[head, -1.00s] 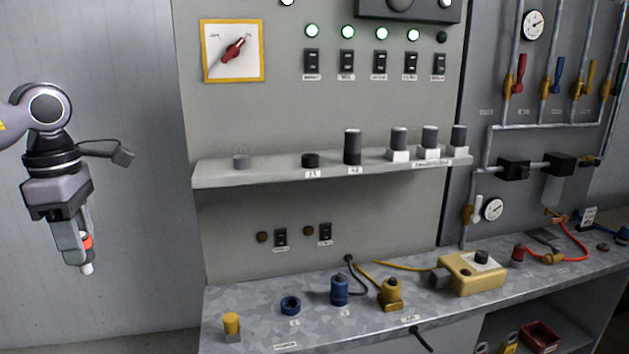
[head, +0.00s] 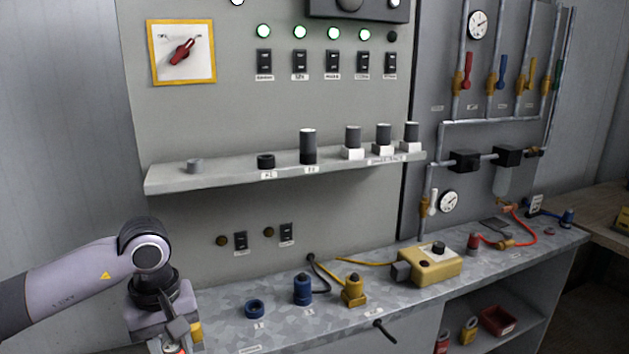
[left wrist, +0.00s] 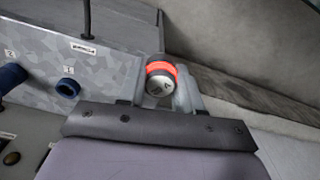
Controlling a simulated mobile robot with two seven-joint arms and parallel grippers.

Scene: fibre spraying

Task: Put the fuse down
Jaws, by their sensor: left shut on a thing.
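The fuse (left wrist: 160,82) shows end-on in the left wrist view, with a silver cap and a glowing orange-red band. My left gripper (left wrist: 160,90) is shut on it, one finger on each side. In the head view my left gripper (head: 170,344) is at the bottom left, by the left end of the bench (head: 225,330). Its fingertips and most of the fuse are cut off by the lower edge there. I cannot tell whether the fuse touches anything. My right gripper is not in view.
A yellow cylinder (head: 196,332) stands beside my left gripper, partly hidden. A blue ring (head: 255,309), a blue connector (head: 303,289) and a yellow connector (head: 354,291) stand further right. A shelf (head: 225,178) with several dark cylinders juts out above the bench.

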